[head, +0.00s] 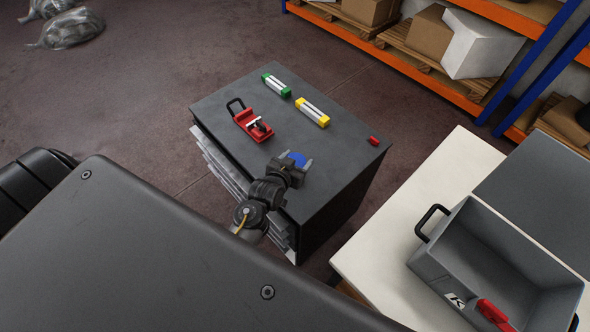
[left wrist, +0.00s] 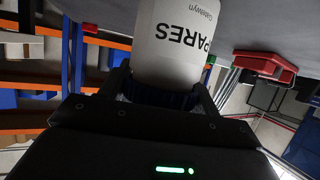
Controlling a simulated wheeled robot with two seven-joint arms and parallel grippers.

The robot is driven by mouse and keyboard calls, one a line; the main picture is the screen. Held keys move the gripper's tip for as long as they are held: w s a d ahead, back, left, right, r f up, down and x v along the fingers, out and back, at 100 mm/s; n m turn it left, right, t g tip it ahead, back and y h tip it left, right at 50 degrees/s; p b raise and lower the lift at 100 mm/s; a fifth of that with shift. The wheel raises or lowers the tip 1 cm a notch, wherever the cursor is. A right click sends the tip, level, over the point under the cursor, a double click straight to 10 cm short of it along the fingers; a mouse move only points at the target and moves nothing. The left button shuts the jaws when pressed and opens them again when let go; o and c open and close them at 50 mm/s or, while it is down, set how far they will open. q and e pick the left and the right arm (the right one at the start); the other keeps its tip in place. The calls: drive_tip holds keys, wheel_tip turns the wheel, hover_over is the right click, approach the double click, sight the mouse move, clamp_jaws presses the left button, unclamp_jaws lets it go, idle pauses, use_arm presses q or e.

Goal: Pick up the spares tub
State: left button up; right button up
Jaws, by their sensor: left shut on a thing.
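The spares tub (left wrist: 180,45) is white with black "SPARES" lettering that appears upside down, and a dark blue band or lid (left wrist: 160,94) close to my gripper. In the head view only its blue top (head: 297,159) shows, over the front part of the dark cabinet top (head: 330,178). My left gripper (head: 300,168) is shut on the tub, with a finger on either side of the blue part in the left wrist view (left wrist: 160,88). The tub's base is out of the frame, so I cannot tell whether it touches the cabinet top. My right gripper is not in view.
The cabinet top also holds a red clamp-like tool (head: 251,124), a green-ended block (head: 276,86), a yellow-ended block (head: 312,112) and a small red piece (head: 374,141). A grey open case (head: 470,225) stands on a white table (head: 440,190) at right. Shelving (head: 440,75) stands behind.

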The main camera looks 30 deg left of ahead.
use_arm(q)
drive_tip(key=shift+r, duration=0.15)
wheel_tip(320, 180, up, 10)
drive_tip(key=shift+f+b, duration=0.1)
drive_tip(key=shift+b, duration=0.45)
drive_tip(key=shift+f, duration=0.1)
